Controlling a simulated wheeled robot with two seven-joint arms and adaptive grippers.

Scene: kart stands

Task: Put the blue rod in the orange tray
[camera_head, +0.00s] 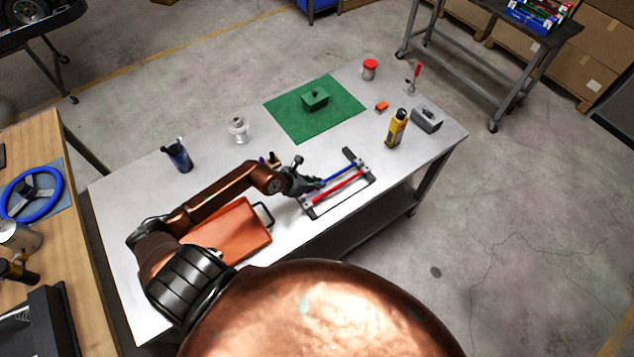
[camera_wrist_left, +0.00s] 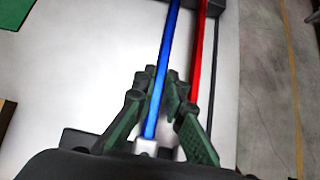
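The blue rod (camera_head: 343,172) lies beside a red rod (camera_head: 345,187) in a dark rack (camera_head: 367,169) with end supports. The blue rod (camera_wrist_left: 166,52) also shows in the left wrist view, running between the fingertips. My left gripper (camera_head: 318,184) is at the rod's near-left part. In the left wrist view its fingers (camera_wrist_left: 161,88) come close together on both sides of the blue rod and look shut on it. The rod still lies along the rack, next to the red rod (camera_wrist_left: 198,58). The orange tray (camera_head: 238,232) lies left of the rack, partly behind my left arm. My right gripper is not in view.
A green mat (camera_head: 290,118) with a green block (camera_head: 315,98) lies behind the rack. A yellow bottle (camera_head: 396,128) and a grey box (camera_head: 427,118) stand to the right. A white fitting (camera_head: 238,130) and a pen cup (camera_head: 178,155) stand behind my left arm.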

